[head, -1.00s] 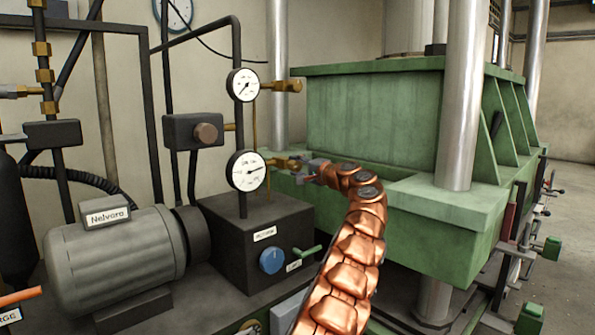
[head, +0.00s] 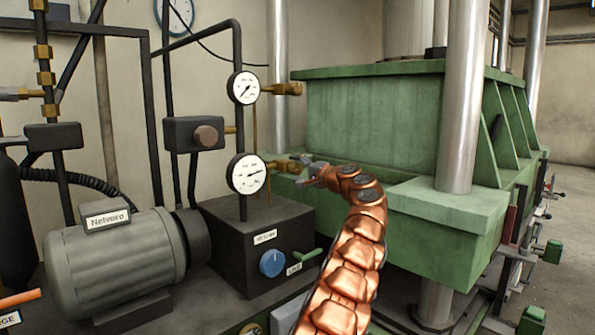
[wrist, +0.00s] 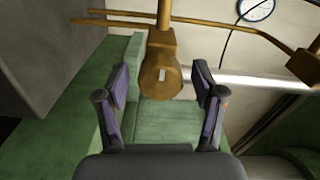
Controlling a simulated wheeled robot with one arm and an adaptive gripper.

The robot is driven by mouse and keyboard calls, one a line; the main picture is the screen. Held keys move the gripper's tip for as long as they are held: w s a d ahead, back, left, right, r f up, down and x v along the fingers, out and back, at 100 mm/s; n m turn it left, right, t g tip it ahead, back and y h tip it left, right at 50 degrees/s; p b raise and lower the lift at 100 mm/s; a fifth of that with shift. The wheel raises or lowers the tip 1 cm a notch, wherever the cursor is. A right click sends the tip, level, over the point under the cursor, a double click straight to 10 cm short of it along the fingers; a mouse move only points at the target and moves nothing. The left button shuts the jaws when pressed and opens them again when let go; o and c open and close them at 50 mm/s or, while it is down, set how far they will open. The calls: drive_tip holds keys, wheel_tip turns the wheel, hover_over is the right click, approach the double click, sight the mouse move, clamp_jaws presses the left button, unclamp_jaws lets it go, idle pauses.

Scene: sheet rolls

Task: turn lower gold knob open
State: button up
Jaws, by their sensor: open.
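The lower gold knob (head: 296,167) sits on a brass fitting to the right of the lower gauge (head: 247,173). In the wrist view the knob (wrist: 161,77) is round-faced with a small pale slot, hanging from a brass pipe. My gripper (head: 305,172) is at the knob, at the end of my copper-coloured arm. In the wrist view my gripper (wrist: 161,84) is open, with one finger on each side of the knob and a visible gap to it on both sides. The fingertips partly hide the knob in the head view.
An upper gauge (head: 243,88) with another brass fitting (head: 288,89) is above. The green press (head: 370,125) stands close behind and right of my gripper. A dark box with a blue knob (head: 272,262) and a green lever (head: 305,256) is below.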

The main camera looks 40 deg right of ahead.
drive_tip(key=shift+s, duration=0.15)
drive_tip(key=shift+s+r, duration=0.2)
drive_tip(key=shift+s, duration=0.35)
drive_tip(key=shift+s+a+f, duration=0.1)
drive_tip(key=shift+s+f, duration=0.05)
drive_tip(key=shift+s, duration=2.15)
approach(299, 169)
drive_tip(key=shift+s, duration=0.7)
